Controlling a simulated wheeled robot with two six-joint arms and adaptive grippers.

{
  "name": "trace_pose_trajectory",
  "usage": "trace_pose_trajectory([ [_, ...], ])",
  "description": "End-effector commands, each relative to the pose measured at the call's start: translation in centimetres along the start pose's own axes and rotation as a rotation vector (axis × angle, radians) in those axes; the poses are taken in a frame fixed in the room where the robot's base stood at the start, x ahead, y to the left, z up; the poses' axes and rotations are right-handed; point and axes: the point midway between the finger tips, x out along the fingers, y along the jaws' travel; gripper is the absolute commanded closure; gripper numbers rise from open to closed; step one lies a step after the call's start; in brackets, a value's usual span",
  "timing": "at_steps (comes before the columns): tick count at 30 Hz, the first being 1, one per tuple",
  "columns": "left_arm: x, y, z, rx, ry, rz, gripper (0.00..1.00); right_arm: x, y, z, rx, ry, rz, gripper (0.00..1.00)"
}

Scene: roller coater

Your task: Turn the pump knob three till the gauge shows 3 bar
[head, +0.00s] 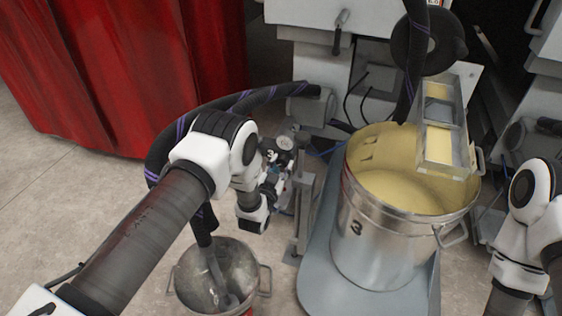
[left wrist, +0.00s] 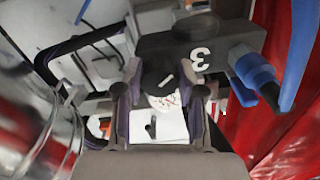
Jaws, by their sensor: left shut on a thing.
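The black pump block (left wrist: 222,42) carries a white number 3 and shows upside down in the left wrist view. A dark knob (left wrist: 158,74) with a white mark sits under it, between the fingers of my left gripper (left wrist: 162,98), which is shut on it. The round pressure gauge (head: 285,142) shows small and pale in the head view, just above my left gripper (head: 272,186). In the left wrist view the gauge dial (left wrist: 165,100) is partly hidden behind the knob and fingers. Its needle is too small to read. My right arm is at the right edge, its gripper out of frame.
A steel pot (head: 386,248) marked 3 with yellow liquid stands on a grey platform (head: 318,268). A smaller bucket (head: 186,284) stands on the floor. A thick dark hose (head: 222,103) loops behind my left arm. Red curtains (head: 150,70) hang at the back left.

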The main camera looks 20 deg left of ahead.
Motion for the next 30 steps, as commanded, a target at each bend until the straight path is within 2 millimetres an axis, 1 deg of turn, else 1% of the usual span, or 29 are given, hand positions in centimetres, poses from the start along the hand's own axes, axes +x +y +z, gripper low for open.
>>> trace_pose_trajectory([
  [1,0.0,-0.1,-0.3,0.043,-0.001,0.001,0.96,-0.7,0.0,0.0,-0.001,-0.001,0.0,0.38],
  [3,0.0,-0.1,-0.2,0.109,-0.002,0.001,0.96,-1.1,0.0,0.0,-0.002,-0.001,0.0,0.38],
  [15,0.0,-0.2,-0.2,0.461,-0.001,0.001,0.96,-2.8,-0.1,0.1,-0.006,-0.004,-0.001,0.38],
  [22,-0.1,-0.2,-0.1,0.593,-0.001,0.002,0.96,-3.3,-0.1,0.2,-0.007,-0.005,-0.001,0.38],
  [30,-0.1,-0.2,0.0,0.661,-0.001,0.002,0.96,-3.5,-0.1,0.2,-0.007,-0.005,-0.001,0.38],
])
